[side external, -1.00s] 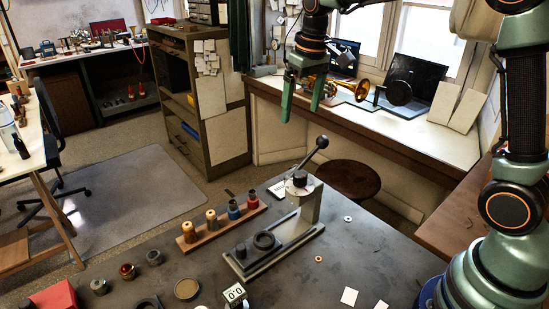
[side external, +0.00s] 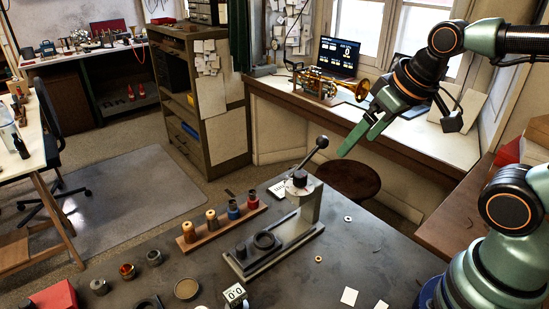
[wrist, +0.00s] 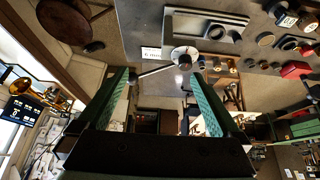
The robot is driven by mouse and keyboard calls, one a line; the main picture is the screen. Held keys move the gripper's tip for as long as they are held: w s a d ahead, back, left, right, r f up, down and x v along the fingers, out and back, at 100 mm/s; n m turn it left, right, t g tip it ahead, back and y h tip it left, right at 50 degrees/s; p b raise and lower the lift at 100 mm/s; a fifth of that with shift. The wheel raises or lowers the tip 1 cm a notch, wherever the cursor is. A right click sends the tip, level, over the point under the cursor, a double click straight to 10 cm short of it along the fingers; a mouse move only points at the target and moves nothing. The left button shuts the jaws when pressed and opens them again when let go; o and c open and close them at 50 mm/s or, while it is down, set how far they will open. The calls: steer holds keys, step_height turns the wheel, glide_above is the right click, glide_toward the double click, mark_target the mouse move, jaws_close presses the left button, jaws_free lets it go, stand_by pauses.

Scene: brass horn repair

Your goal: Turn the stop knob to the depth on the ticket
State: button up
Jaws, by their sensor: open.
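The small press (side external: 309,205) stands on the dark bench. On its head is a pale round dial with a dark stop knob (side external: 299,179); the dial's fine marks are too small to read. A lever with a black ball end (side external: 322,142) slants up from the head. A white printed ticket (side external: 281,188) lies behind the press, and it also shows in the wrist view (wrist: 151,53); its text is unreadable. My gripper (side external: 357,147) is open and empty, in the air up and right of the knob. In the wrist view the dial (wrist: 184,55) shows beyond the green fingers.
A wooden rack (side external: 222,226) with several capped pieces stands left of the press. A small block reading 0.0 (side external: 235,294) is at the bench front. A round stool (side external: 349,181) is behind the bench. Washers and paper slips lie on the right; much of that side is clear.

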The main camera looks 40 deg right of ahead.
steer(key=shift+c, duration=0.3)
stand_by(0.5)
steer(key=c, duration=0.5)
steer(key=n+g, duration=0.6)
steer(key=n, duration=1.5)
glide_toward(301, 173)
step_height(301, 173, down, 9)
steer(key=shift+s+f, duration=0.15)
steer(key=shift+f, duration=0.05)
jaws_close()
